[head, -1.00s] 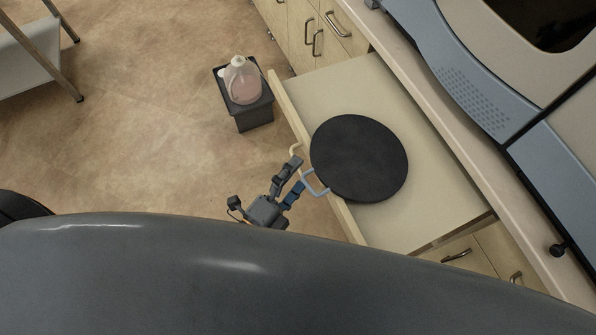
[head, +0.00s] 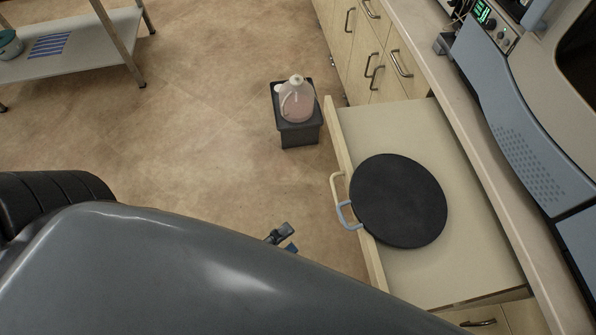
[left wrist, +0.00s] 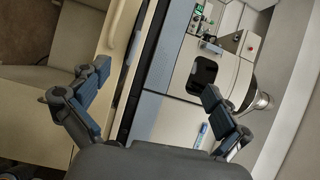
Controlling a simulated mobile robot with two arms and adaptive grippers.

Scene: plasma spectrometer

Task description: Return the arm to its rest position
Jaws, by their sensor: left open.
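My left gripper (head: 281,239) shows only its fingertips past the edge of my own grey body in the head view. It is over the floor, left of the open drawer and apart from its handle (head: 345,203). In the left wrist view its two fingers (left wrist: 158,88) are spread wide with nothing between them. The rest of my left arm is hidden behind my body. My right gripper is not in either view.
The open drawer (head: 385,118) juts from the cabinets and holds a round black disc (head: 398,200). A pinkish jug (head: 297,103) stands on a dark bin (head: 301,134). A shelf cart (head: 90,52) is at upper left. The floor between is clear.

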